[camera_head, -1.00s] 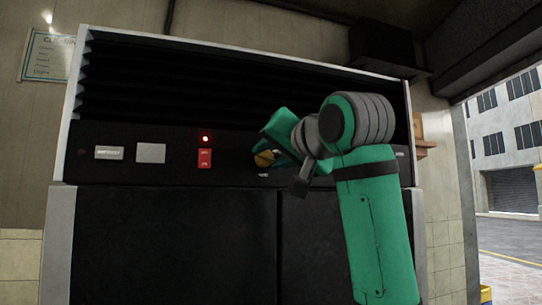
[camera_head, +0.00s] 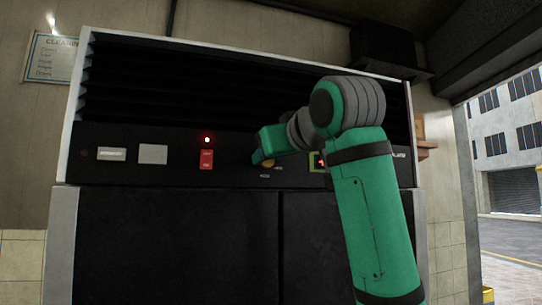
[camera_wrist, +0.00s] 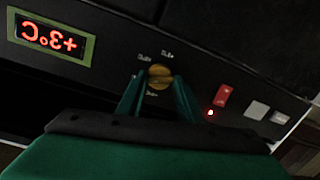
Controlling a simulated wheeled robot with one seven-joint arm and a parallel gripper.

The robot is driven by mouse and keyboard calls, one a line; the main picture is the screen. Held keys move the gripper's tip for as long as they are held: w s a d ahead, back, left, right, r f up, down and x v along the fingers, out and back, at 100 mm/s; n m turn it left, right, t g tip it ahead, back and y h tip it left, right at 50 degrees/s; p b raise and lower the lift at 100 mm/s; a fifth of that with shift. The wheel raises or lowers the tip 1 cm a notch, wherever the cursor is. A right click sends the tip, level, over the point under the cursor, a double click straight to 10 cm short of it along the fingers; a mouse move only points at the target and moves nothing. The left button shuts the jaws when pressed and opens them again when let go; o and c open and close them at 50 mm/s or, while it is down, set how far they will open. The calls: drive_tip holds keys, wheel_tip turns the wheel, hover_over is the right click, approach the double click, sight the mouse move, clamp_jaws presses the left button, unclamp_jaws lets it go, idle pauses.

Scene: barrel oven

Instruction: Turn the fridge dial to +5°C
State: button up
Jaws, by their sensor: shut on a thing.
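The fridge dial is a round brass-coloured knob on the black control panel, and the wrist view shows it clearly (camera_wrist: 159,77). In the head view only a small part of the dial (camera_head: 267,163) shows below my gripper (camera_head: 262,150). In the wrist view the green fingers of my gripper (camera_wrist: 158,92) are on both sides of the dial, shut on it. The temperature display (camera_wrist: 47,38) appears upside down in the wrist view and reads +3°C in red. In the head view the display (camera_head: 317,162) is partly hidden by my arm.
A red switch (camera_head: 206,159) with a lit red lamp (camera_head: 207,140) sits left of the dial. Pale plates are further left on the panel. Black louvres (camera_head: 240,90) lie above and dark fridge doors (camera_head: 180,245) below.

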drive_tip(key=shift+d+n, duration=0.1)
drive_tip(key=shift+n, duration=0.4)
drive_tip(key=o, duration=1)
drive_tip(key=shift+s, duration=0.1)
drive_tip(key=v, duration=1)
drive_tip(key=shift+s, duration=0.35)
drive_tip(key=shift+r, duration=0.1)
